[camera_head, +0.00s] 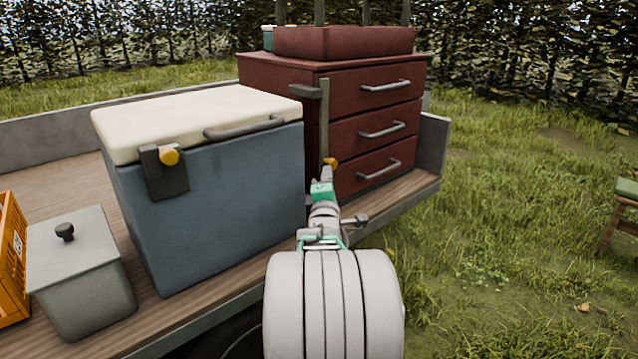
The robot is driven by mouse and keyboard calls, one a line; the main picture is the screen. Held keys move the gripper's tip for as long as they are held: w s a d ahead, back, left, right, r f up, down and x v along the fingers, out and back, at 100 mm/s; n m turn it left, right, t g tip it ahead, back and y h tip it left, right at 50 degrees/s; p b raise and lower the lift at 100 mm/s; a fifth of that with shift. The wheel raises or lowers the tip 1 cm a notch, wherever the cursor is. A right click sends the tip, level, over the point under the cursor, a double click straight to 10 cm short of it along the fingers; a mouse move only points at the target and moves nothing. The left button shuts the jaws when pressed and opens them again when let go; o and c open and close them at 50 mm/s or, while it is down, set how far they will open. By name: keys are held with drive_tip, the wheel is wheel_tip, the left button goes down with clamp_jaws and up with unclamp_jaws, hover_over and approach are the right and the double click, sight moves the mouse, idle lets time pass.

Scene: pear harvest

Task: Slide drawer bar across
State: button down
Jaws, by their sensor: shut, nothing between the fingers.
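A dark red cabinet (345,112) with three drawers stands on the trailer bed. Each drawer front has a grey handle. A grey-brown upright bar (325,115) runs down the cabinet's left front edge, with a short cross piece (306,91) near its top. A yellow-orange knob (331,162) shows at the bar's lower part. My gripper (327,176) is shut just below the knob. I cannot tell whether it touches the knob. My wrist and arm hide part of the cabinet's lower left corner and the bed's edge.
A blue cooler (220,200) with a cream lid and a yellow-knobbed latch (168,170) stands close left of my arm. A grey lidded box (80,285) and an orange crate (12,255) lie farther left. Open grass is to the right, with a stool (622,195) at the edge.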

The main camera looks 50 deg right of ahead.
drive_tip(key=w+a+v, duration=0.1)
drive_tip(key=w+v, duration=0.1)
drive_tip(key=v, duration=1)
drive_tip(key=shift+a+f, duration=0.3)
drive_tip(key=shift+a, duration=0.35)
drive_tip(key=shift+s, duration=0.1)
